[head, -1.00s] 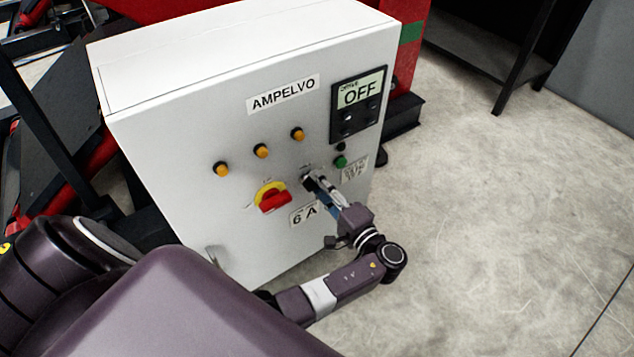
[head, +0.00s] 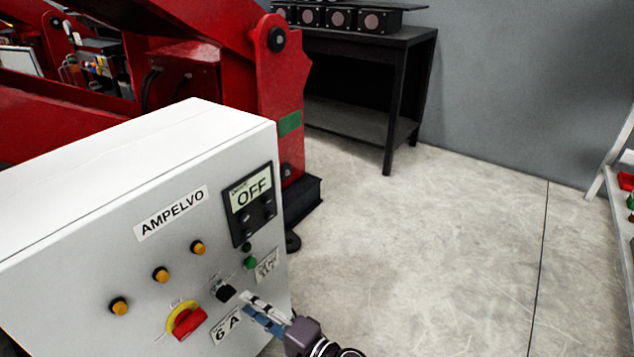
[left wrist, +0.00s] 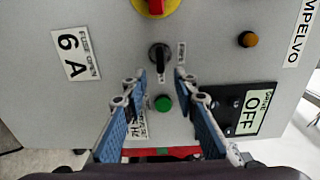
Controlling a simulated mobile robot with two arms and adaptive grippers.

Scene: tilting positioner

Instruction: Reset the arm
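The white control cabinet labelled AMPELVO (head: 110,215) stands at the left in the head view. Its drive display (head: 250,195) reads OFF. A black selector knob (head: 225,292) sits between the red-and-yellow rotary switch (head: 185,320) and the green button (head: 250,263). My left gripper (head: 247,303) is beside the knob, its fingers pointing at the panel. In the left wrist view it (left wrist: 160,76) is open and empty, with the black knob (left wrist: 159,56) just beyond the fingertips and the green button (left wrist: 162,103) visible between the fingers. My right gripper is not in view.
A red machine frame (head: 285,95) stands behind the cabinet. A black table (head: 405,42) with dark round-faced units is at the back, before a grey wall. A shelf edge (head: 618,210) shows at the far right. The concrete floor (head: 430,250) between is clear.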

